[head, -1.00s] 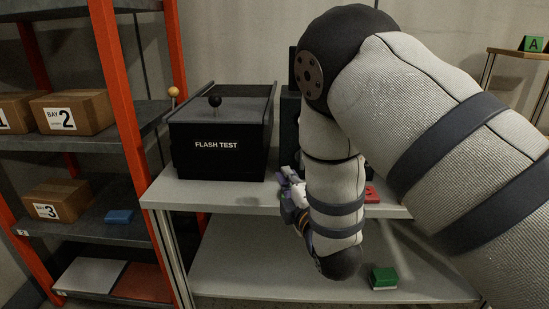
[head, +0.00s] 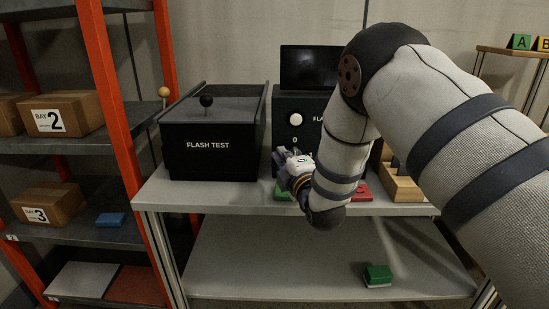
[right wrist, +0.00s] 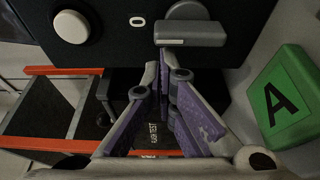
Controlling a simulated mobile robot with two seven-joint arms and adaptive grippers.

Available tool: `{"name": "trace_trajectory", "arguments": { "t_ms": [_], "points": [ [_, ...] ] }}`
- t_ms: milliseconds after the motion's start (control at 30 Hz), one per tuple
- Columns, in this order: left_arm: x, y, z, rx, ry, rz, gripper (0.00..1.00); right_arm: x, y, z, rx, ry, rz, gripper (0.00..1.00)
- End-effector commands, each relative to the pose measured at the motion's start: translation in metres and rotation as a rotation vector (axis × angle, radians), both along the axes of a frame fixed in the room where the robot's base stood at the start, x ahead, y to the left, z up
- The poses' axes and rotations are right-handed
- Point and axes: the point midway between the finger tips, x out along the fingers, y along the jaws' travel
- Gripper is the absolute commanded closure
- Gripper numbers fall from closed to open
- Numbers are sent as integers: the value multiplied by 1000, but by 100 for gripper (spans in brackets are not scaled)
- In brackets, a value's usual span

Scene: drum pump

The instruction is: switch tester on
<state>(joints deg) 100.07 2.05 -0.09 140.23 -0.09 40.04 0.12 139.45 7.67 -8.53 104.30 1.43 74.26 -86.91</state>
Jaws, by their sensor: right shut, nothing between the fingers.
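The tester is a black cabinet (head: 284,104) with a dark screen on top, partly hidden behind my right arm. Its front has a round white knob (head: 295,119) and a "0" mark below it. In the right wrist view the knob (right wrist: 72,26) and "0" show beside a grey bar-shaped switch (right wrist: 190,34). My right gripper (right wrist: 170,68) is shut and empty, its purple-padded fingertips close to the bar's edge; I cannot tell if they touch. In the head view the right gripper (head: 283,159) hides the switch. My left gripper is not in view.
A black FLASH TEST box (head: 208,147) with a ball-topped lever stands left of the tester. A green "A" block (right wrist: 287,98) lies close by the gripper. A red block (head: 363,191) and a wooden holder (head: 400,185) are to the right. A green block (head: 378,275) sits on the lower shelf.

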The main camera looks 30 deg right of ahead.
Motion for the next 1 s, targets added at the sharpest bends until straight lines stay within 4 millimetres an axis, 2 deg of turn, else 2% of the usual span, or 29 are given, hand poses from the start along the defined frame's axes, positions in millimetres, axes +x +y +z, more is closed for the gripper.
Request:
{"name": "trace_trajectory", "arguments": {
  "t_ms": [467,1000],
  "points": [
    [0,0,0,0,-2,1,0,-3,-3,-2,5,-1,1,100],
    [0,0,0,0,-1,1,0,2,-5,1,89,-53,1,100]
  ]
}}
